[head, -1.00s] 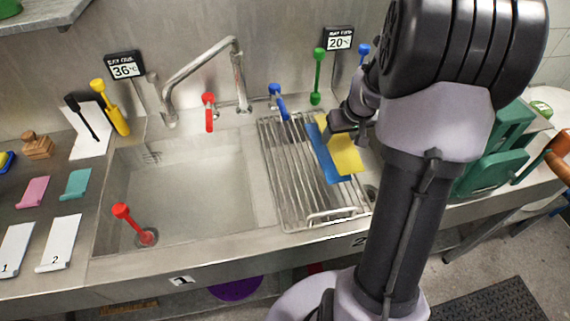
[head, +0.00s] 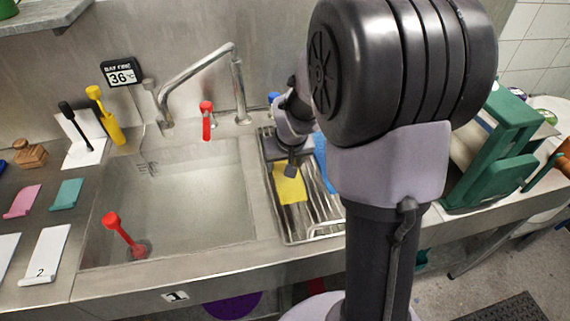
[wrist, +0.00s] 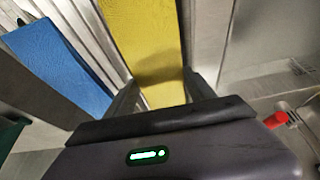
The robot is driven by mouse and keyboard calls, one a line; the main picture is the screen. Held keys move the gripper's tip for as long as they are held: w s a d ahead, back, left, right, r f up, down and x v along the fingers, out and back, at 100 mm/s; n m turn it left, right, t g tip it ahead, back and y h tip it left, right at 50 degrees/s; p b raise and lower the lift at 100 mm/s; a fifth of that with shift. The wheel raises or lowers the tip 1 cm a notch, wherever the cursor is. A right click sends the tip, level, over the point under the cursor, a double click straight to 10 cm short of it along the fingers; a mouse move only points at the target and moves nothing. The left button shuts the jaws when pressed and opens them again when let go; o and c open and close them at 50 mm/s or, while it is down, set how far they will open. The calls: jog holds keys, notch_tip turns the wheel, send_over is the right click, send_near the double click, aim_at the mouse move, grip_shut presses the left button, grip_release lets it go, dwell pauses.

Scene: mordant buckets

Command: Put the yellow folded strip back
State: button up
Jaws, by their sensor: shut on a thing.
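The yellow folded strip (head: 290,190) hangs from my gripper (head: 290,168) over the left part of the wire rack, beside the sink. In the wrist view the yellow strip (wrist: 145,45) runs up from between my two fingers (wrist: 160,98), which are shut on it. Whether its lower end touches the rack is not clear. A blue strip (head: 322,160) lies on the rack to the right, partly hidden by my arm; it also shows in the wrist view (wrist: 58,60), apart from the yellow one. A pink strip (head: 22,201) and a teal strip (head: 66,194) lie on the left counter.
The sink basin (head: 175,205) is left of the rack (head: 310,235), with a red-handled plug (head: 123,233) in it. The faucet (head: 240,85) and a red lever (head: 206,120) stand behind. White card 2 (head: 45,255) is front left. A green stand (head: 495,150) is at right.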

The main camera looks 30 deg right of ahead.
jog(key=o, duration=1)
jog(key=shift+f, duration=0.2)
jog(key=o, duration=0.5)
jog(key=shift+r, duration=0.1)
jog(key=shift+c, duration=0.2)
jog(key=p+v, duration=0.5)
jog(key=v, duration=0.7)
jog(key=s+a+r+y, duration=0.1)
jog(key=s+a+r, duration=0.3)
jog(key=s+a, duration=0.4)
jog(key=s+a+r+m+t+y, duration=0.1)
jog(key=s+a+r, duration=0.3)
jog(key=s+a, duration=0.4)
jog(key=shift+s+a+r+y, duration=0.25)
jog(key=shift+s+r+y, duration=0.15)
jog(key=shift+s+y, duration=0.35)
